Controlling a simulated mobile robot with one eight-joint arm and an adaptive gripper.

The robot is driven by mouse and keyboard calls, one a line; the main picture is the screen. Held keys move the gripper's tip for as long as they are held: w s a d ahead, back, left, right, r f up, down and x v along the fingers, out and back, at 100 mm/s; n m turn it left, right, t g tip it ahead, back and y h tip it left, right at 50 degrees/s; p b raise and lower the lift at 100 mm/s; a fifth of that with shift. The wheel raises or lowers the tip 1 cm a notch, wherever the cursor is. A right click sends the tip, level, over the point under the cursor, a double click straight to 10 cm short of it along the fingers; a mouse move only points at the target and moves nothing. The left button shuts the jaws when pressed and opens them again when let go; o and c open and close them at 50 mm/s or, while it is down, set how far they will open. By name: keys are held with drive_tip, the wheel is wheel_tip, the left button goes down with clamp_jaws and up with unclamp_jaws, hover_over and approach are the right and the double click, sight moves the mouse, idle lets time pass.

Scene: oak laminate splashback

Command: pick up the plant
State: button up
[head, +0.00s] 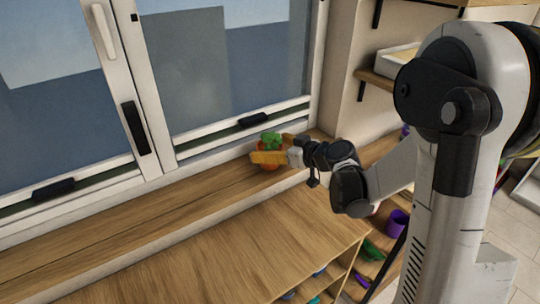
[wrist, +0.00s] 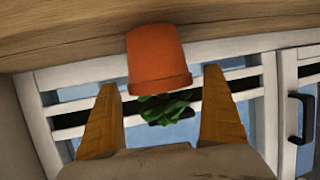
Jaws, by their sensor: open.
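The plant (head: 271,139) is a green leafy top in an orange pot, standing on the wooden window ledge in the head view. In the wrist view the orange pot (wrist: 158,58) appears upside down, with its green leaves (wrist: 168,108) below it in the picture. My gripper (head: 270,157) is at the plant, and its orange fingers hide part of the pot in the head view. In the wrist view my gripper (wrist: 164,112) is open, one finger on each side of the plant, with gaps showing between fingers and plant.
The window (head: 220,80) with its white frame stands right behind the ledge (head: 130,233). A wall and shelves (head: 375,80) are to the right. A wooden cabinet top (head: 230,250) in front is clear. A purple pot (head: 397,222) sits lower right.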

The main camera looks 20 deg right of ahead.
drive_tip(key=shift+w+a, duration=0.1)
drive_tip(key=shift+w, duration=0.05)
drive_tip(key=shift+c, duration=1)
drive_tip(key=c, duration=1.3)
drive_tip(key=shift+c, duration=0.2)
drive_tip(key=shift+r, duration=0.1)
